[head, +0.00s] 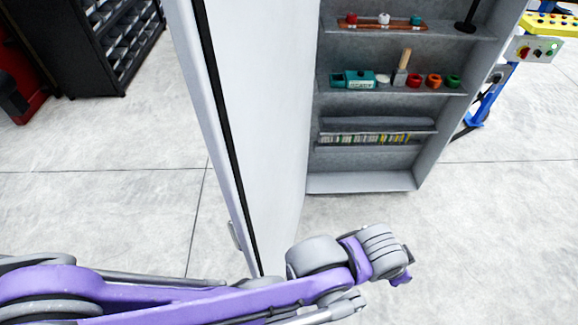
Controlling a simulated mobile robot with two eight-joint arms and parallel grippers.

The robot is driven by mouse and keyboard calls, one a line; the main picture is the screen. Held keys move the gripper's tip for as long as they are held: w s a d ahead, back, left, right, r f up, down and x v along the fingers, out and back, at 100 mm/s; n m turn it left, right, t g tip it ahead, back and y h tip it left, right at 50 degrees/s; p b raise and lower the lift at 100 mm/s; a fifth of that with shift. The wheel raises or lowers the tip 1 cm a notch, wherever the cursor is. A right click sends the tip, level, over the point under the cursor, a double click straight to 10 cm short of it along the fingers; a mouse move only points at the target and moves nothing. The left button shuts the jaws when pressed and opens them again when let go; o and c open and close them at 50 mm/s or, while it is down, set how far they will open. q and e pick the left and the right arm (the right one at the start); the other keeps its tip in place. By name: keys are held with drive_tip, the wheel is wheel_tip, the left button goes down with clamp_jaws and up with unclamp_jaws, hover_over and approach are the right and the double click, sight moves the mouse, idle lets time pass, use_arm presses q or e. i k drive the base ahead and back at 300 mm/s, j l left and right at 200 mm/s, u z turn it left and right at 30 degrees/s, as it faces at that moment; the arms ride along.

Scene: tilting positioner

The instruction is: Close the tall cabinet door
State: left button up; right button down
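The tall cabinet (415,110) stands open at the top right, its grey shelves showing. Its door (265,110) stands swung out toward me, seen nearly edge-on. A black seal runs down its free edge, and a small handle (235,236) shows low on its outer left side. My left arm crosses the bottom of the picture in front of the door's lower end, hiding it. My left gripper (405,267) is to the right of the door, on its inner side, in front of the cabinet. Its fingers are too small and turned to read. My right gripper is not in view.
The shelves hold colored caps (433,80), teal boxes (360,79), a brush (402,70) and a row of thin items (365,139). A dark rack (90,45) stands at back left, a blue-and-yellow stand (500,75) at right. The floor between is clear.

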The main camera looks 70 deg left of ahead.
sight(247, 67)
drive_tip(key=k+z, duration=0.25)
drive_tip(key=k, duration=0.25)
drive_tip(key=k+z, duration=0.3)
drive_tip(key=k, duration=0.2)
drive_tip(key=k+u, duration=0.15)
drive_tip(key=u, duration=0.2)
drive_tip(key=k+u, duration=0.15)
drive_tip(key=u, duration=0.25)
drive_tip(key=k+j+u, duration=0.1)
drive_tip(key=u, duration=0.25)
drive_tip(key=j+u, duration=0.1)
drive_tip(key=u, duration=0.8)
drive_tip(key=i+z, duration=0.2)
drive_tip(key=i+l, duration=0.05)
drive_tip(key=i, duration=0.05)
